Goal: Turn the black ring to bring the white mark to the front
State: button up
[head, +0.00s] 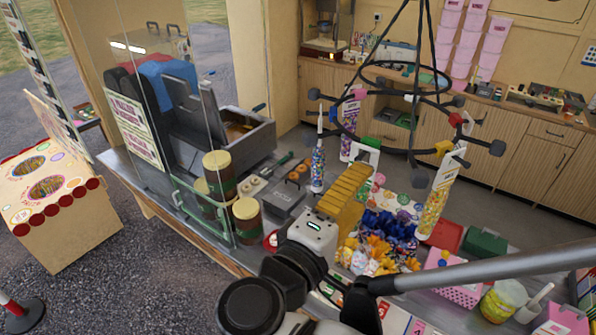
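The black ring (388,153) hangs on black rods in the upper right of the head view, below a smaller black hoop. Dark knobs stick out around it, and coloured pieces sit on it: green, pink, red and yellow. A small white piece (411,98) shows on its far side; a larger white bracket (364,150) is at its near left. I cannot tell for sure which is the white mark. My gripper (353,172), with yellow ribbed fingers on a white body, points up below the ring's near left, apparently apart from it. Its finger gap is hidden.
Filled sweet tubes hang around the ring, one yellow tube (435,205) at right. The counter below holds blue and yellow wrapped sweets (388,232), a pink basket (455,285) and brown jars (217,172). A glass screen (170,110) stands left. A grey bar crosses lower right.

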jog(key=b, duration=0.3)
send_near(306, 142)
jog(key=x, duration=1.1)
jog(key=shift+w+d, duration=0.1)
jog(key=shift+w, duration=0.1)
